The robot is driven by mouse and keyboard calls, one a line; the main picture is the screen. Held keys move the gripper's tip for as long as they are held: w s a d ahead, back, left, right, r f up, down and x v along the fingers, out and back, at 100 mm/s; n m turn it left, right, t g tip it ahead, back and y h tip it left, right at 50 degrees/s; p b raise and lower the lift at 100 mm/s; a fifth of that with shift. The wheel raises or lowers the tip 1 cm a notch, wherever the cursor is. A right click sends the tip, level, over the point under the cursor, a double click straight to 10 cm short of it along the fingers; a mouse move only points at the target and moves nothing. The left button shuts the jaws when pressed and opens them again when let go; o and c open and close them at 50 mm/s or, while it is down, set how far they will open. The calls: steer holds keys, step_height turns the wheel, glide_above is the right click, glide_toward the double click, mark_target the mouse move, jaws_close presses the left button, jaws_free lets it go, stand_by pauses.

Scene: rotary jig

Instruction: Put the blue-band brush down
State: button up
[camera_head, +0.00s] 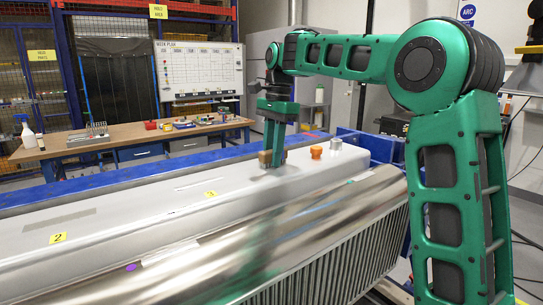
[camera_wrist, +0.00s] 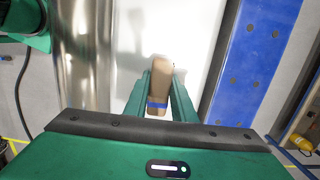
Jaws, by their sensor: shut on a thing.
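The blue-band brush (camera_wrist: 158,72) shows in the wrist view as a tan wooden piece with a blue band, held between the two green fingers of my gripper (camera_wrist: 160,88). My gripper is shut on it. In the head view my gripper (camera_head: 273,150) points down over the light top of the large metal workpiece (camera_head: 120,208). A small brown part of the brush (camera_head: 265,158) shows at the fingertips, close to that top. I cannot tell whether it touches. The rest of the brush is hidden by the fingers.
An orange cap (camera_head: 316,152) and a grey cap (camera_head: 336,143) stand on the workpiece just right of my gripper. A blue beam (camera_head: 110,184) runs behind it. The top to the left is mostly clear, with yellow number labels (camera_head: 58,238). A workbench (camera_head: 130,135) stands behind.

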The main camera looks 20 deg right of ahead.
steer(key=o, duration=1)
steer(key=shift+f, duration=0.1)
steer(key=r, duration=0.4)
steer(key=d+r, duration=0.1)
steer(key=r, duration=0.7)
steer(key=shift+w+d+r, duration=0.1)
steer(key=shift+w+d, duration=0.1)
